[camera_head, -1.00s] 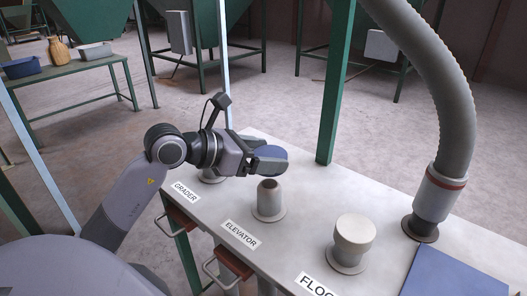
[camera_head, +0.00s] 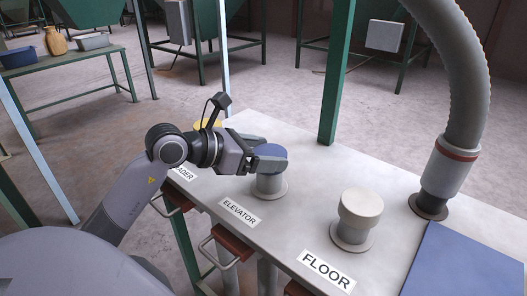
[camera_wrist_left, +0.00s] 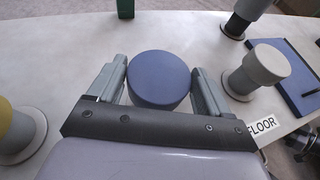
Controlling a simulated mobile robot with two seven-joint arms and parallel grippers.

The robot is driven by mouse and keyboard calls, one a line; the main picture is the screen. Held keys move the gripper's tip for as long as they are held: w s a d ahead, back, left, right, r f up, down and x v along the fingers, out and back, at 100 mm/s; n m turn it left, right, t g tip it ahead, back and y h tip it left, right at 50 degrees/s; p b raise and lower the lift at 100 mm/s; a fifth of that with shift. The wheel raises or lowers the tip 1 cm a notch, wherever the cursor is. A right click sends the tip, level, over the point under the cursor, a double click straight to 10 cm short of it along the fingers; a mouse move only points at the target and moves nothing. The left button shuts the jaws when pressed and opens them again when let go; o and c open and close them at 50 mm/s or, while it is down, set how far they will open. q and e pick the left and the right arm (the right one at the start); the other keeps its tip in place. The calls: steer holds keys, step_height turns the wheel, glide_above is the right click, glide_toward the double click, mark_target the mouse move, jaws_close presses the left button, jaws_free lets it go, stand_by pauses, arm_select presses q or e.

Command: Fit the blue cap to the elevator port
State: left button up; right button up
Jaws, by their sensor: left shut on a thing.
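The round blue cap (camera_head: 269,151) is between the fingers of my left gripper (camera_head: 262,153), which is shut on it. The cap is directly over the elevator port (camera_head: 268,183), a grey upright pipe stub with a flange, behind the ELEVATOR label (camera_head: 240,211). The cap covers the port's mouth; I cannot tell if it is fully seated. In the left wrist view the blue cap (camera_wrist_left: 159,79) sits between the two fingers, its flat top facing the camera, hiding the port below.
A cream cap sits on the floor port (camera_head: 358,210) to the right. A yellow cap (camera_head: 207,125) shows behind my left arm at the grader port. A grey hose (camera_head: 463,95) stands in a collar at the right, near a blue panel (camera_head: 460,265). The pale tabletop between ports is clear.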

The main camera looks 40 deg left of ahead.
arm_select(q)
steer(key=o, duration=0.9)
steer(key=shift+o, duration=0.2)
steer(key=shift+s, duration=0.1)
steer(key=v, duration=0.7)
